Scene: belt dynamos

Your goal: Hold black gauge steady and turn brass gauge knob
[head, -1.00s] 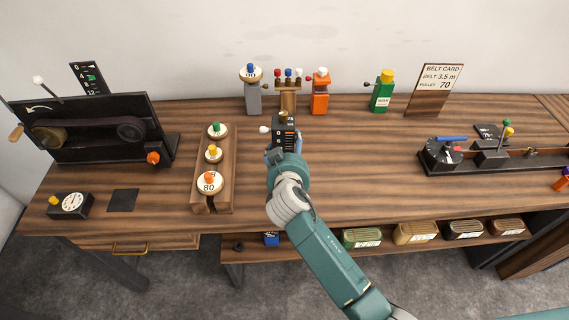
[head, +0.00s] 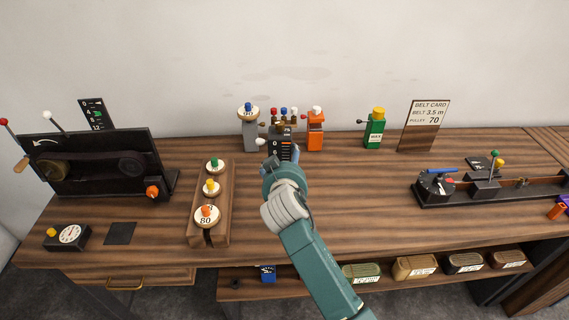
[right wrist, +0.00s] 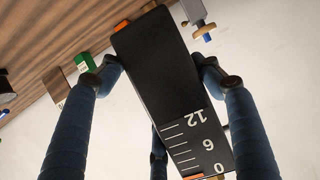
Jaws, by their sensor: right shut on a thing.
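The black gauge (head: 283,149), with a pale number scale, stands out in the middle of the head view, in front of a small wooden rack. My right gripper (head: 284,158) is shut on it. In the right wrist view the gauge (right wrist: 165,75) lies between the blue fingers of my right gripper (right wrist: 160,73); its scale shows 0, 6 and 12. A small brass knob (head: 285,127) shows at its top, and a white knob (head: 261,141) sticks out to its left. No finger is seen on the brass knob. My left gripper is not in view.
A wooden block (head: 224,208) with knobbed discs lies to the left.

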